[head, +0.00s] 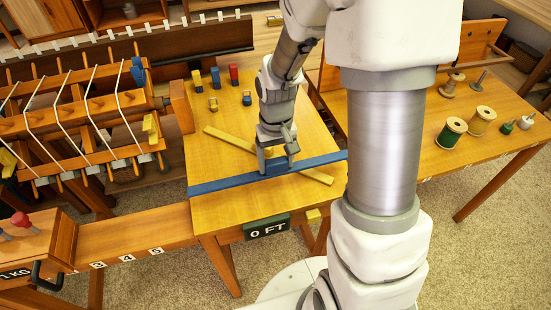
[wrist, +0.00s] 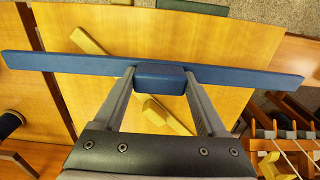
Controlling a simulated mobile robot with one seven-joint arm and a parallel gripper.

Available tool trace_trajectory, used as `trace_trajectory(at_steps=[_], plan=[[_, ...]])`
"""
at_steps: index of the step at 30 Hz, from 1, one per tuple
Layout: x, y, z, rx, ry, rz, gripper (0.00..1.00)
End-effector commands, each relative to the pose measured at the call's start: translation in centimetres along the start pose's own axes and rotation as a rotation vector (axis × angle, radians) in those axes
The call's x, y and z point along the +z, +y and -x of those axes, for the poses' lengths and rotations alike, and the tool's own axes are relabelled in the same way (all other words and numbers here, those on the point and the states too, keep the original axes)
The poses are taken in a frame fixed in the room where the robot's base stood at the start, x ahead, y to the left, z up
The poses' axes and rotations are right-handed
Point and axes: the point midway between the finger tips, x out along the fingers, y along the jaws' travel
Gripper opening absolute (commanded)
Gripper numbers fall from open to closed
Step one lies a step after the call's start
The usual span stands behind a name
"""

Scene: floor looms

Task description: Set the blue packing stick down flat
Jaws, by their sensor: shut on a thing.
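The blue packing stick (head: 225,182) is a long flat bar with a raised block in its middle. My gripper (head: 277,165) is shut on that block, and the wrist view shows the block between the two fingers (wrist: 158,78). The blue stick (wrist: 235,80) is held roughly level across the wooden table (head: 215,220). It crosses over a yellow stick (head: 230,140), which lies diagonally on the table and also shows in the wrist view (wrist: 165,115). I cannot tell whether the two sticks touch. My arm stands close to the blue stick's right end in the head view.
Small blue, yellow and red pieces (head: 215,78) stand at the table's back. A loom with white threads (head: 80,110) stands at left. Thread spools (head: 451,133) sit on the right table. A "0 FT" sign (head: 267,227) hangs at the front edge.

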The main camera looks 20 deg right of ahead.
Motion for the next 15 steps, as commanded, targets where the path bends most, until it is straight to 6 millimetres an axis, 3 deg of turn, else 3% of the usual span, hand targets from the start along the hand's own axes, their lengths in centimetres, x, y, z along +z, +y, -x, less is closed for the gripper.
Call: trace_trajectory(at_steps=[8,15], plan=[[0.0,0.0,-0.7,0.0,0.0,0.0,0.07],[0.0,0.0,-2.6,0.0,0.0,0.0,0.07]])
